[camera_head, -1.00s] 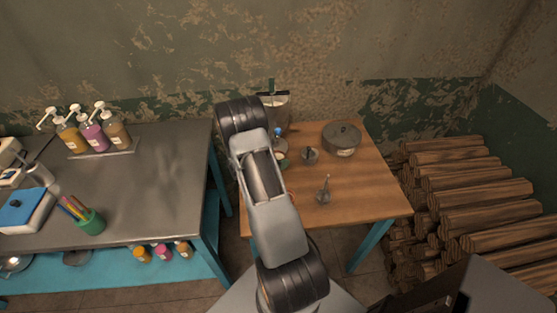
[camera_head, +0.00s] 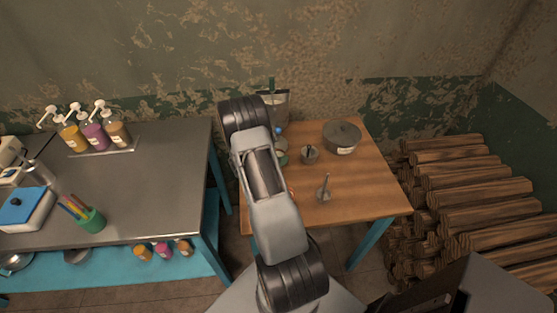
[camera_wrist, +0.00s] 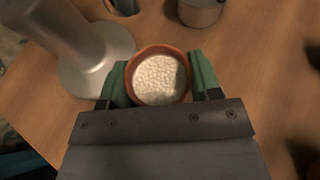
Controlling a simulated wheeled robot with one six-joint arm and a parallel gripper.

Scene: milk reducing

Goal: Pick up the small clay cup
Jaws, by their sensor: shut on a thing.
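The small clay cup (camera_wrist: 158,53) is in the wrist view, with a reddish-brown rim and a white, grainy-looking filling. My gripper (camera_wrist: 160,80) has its green-padded fingers on the left and right sides of the cup, shut on it. The cup looks upright. The wooden table shows beneath it, and I cannot tell whether its base touches the tabletop. In the head view my arm hides the gripper and the cup.
In the wrist view a grey metal stand (camera_wrist: 95,70) is close left of the cup. Stacked logs (camera_head: 480,200) lie right.

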